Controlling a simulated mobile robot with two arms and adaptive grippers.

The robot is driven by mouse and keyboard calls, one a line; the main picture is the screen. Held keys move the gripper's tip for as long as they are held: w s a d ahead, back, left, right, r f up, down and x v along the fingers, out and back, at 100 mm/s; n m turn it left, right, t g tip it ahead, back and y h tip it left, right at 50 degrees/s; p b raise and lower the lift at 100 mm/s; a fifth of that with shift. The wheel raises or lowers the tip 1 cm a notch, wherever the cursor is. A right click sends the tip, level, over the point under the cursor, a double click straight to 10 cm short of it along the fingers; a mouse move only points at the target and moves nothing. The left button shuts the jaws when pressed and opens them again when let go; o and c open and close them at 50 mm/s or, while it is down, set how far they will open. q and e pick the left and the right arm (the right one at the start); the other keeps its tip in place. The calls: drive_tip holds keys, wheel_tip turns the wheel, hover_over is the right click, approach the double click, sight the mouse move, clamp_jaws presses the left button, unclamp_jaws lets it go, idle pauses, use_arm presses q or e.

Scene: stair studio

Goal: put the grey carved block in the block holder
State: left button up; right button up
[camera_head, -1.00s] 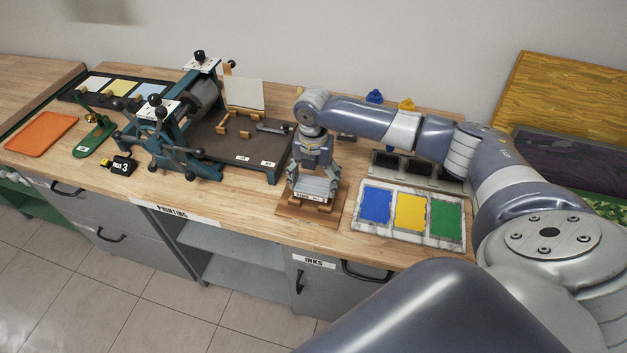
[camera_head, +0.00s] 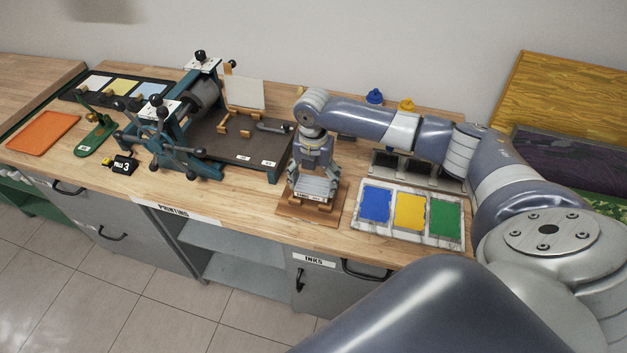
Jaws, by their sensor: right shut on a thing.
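The grey carved block (camera_head: 313,187) is at the wooden block holder (camera_head: 306,214) near the bench's front edge. My right gripper (camera_head: 313,172) points down over the holder and is shut on the block. The block lies low between the holder's wooden pieces; whether it rests on the holder's base I cannot tell. The gripper's fingertips and the block's far side are partly hidden. My left gripper is not in view.
An ink slab (camera_head: 358,226) with blue, yellow and green patches lies right of the holder. A printing press (camera_head: 157,132) with a dark bed (camera_head: 232,150) stands to the left. A dark tray (camera_head: 393,181) lies under my right arm.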

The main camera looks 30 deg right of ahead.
drive_tip(key=shift+f+b, duration=0.45)
drive_tip(key=shift+f, duration=0.7)
idle(0.4)
drive_tip(key=o, duration=1.2)
drive_tip(key=shift+c, duration=0.2)
wheel_tip(320, 180, up, 8)
drive_tip(key=p, duration=0.8)
